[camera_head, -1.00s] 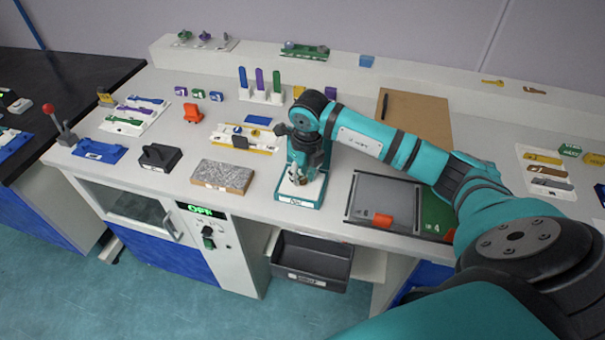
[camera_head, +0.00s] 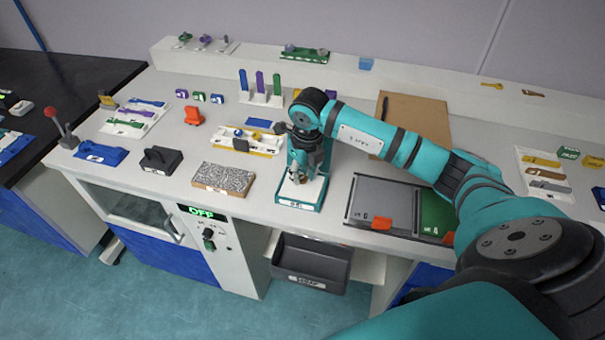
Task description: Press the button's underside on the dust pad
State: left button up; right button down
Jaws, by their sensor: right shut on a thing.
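A small pad with a white top and a teal rim (camera_head: 299,205), which I take to be the dust pad, lies near the bench's front edge. My right gripper (camera_head: 303,178) points down over this pad, its fingertips low and close to the white top. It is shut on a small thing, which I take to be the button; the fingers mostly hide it. I cannot tell whether its underside touches the pad. My left gripper is not in view.
A speckled grey block (camera_head: 223,178) lies left of the pad. A grey and green tray (camera_head: 385,205) with an orange piece (camera_head: 375,224) lies to the right. A yellow and white rack (camera_head: 252,139) stands behind. A dark bin (camera_head: 310,262) hangs below the bench edge.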

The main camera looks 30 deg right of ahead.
jog(key=shift+r+p, duration=1.45)
jog(key=shift+r, duration=1.2)
